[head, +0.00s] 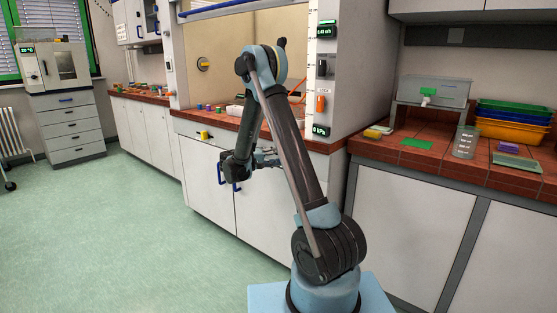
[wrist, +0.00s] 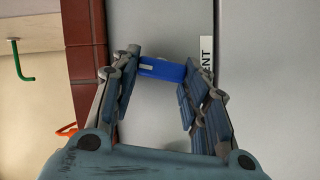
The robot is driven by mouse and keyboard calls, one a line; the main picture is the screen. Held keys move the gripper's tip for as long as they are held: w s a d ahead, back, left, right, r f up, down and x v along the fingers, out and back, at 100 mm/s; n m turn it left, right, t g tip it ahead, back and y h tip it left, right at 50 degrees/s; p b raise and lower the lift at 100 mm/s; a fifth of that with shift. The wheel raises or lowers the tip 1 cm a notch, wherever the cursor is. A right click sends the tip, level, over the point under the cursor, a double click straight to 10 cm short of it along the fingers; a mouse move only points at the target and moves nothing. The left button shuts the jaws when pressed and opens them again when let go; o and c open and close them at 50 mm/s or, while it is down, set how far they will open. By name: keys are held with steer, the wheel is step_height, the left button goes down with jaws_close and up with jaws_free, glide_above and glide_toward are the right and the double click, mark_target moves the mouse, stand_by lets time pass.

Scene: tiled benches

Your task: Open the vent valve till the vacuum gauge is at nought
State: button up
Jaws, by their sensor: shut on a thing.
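My gripper (wrist: 163,64) is closed around a blue bar-shaped handle (wrist: 162,69), seen between its fingertips in the wrist view. The handle is on a pale panel. A white label (wrist: 206,52) beside it shows "ENT", its start covered by a finger. In the head view my arm reaches down to the white cupboard below the fume hood, where blue handles (head: 222,172) show; I cannot tell which one is held. A small green-lit display (head: 321,131) on the hood's right post appears to read 0 kPa.
An orange switch (head: 320,103) and an upper display (head: 326,30) are on the post. A red-tiled bench (head: 470,166) at the right bears a beaker (head: 466,142) and stacked coloured trays (head: 514,112). The green floor (head: 120,220) at the left is clear.

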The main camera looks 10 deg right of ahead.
steer(key=shift+w+a+f+n+h, duration=0.15)
steer(key=shift+n+h, duration=0.25)
steer(key=shift+n, duration=0.6)
steer(key=o, duration=1)
steer(key=shift+f, duration=0.15)
steer(key=shift+o, duration=0.2)
steer(key=v, duration=1.2)
steer(key=shift+f, duration=0.15)
